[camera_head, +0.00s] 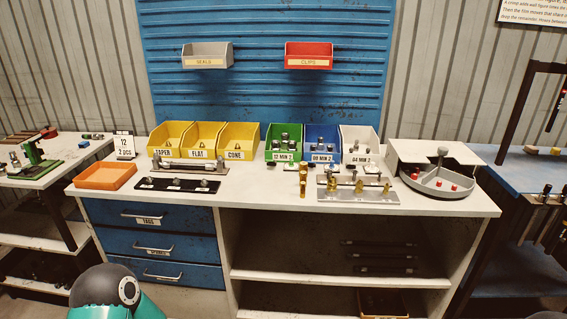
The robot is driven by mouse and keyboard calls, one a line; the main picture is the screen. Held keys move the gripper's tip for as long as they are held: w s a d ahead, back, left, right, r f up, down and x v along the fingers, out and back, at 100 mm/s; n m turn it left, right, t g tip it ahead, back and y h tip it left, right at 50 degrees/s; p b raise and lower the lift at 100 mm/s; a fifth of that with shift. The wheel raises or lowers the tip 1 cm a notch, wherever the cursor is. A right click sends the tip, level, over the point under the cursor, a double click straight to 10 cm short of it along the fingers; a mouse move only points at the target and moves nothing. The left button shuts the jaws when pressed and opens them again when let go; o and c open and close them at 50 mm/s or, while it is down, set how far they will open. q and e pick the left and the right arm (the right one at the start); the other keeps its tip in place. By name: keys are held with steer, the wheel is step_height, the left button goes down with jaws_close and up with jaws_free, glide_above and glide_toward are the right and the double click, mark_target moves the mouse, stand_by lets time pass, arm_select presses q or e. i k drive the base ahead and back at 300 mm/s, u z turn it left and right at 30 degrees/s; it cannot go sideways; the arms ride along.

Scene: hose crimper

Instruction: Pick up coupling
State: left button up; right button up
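Metal fittings that look like couplings stand in three labelled bins on the bench: several in the green bin (270,154), some in the blue bin (308,156) and some in the white bin (371,136). I cannot tell which is the task's coupling. Brass fittings (359,187) stand on a metal plate (335,194) in front of these bins, with another brass piece (303,178) to their left. Neither gripper is in view; only a teal and dark part of my own arm shows at the bottom left.
On the bench (270,203) are three yellow bins (172,133), an orange tray (104,176), a black strip (165,184) with small parts, and a grey round tray (425,187) with red pieces. Grey and red bins (309,50) hang on the blue panel. The bench's front edge is mostly clear.

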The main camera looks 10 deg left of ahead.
mark_target(292, 144)
steer(key=u, duration=0.15)
steer(key=k, duration=0.3)
steer(key=u, duration=0.5)
steer(key=i, duration=0.95)
steer(key=u, duration=0.05)
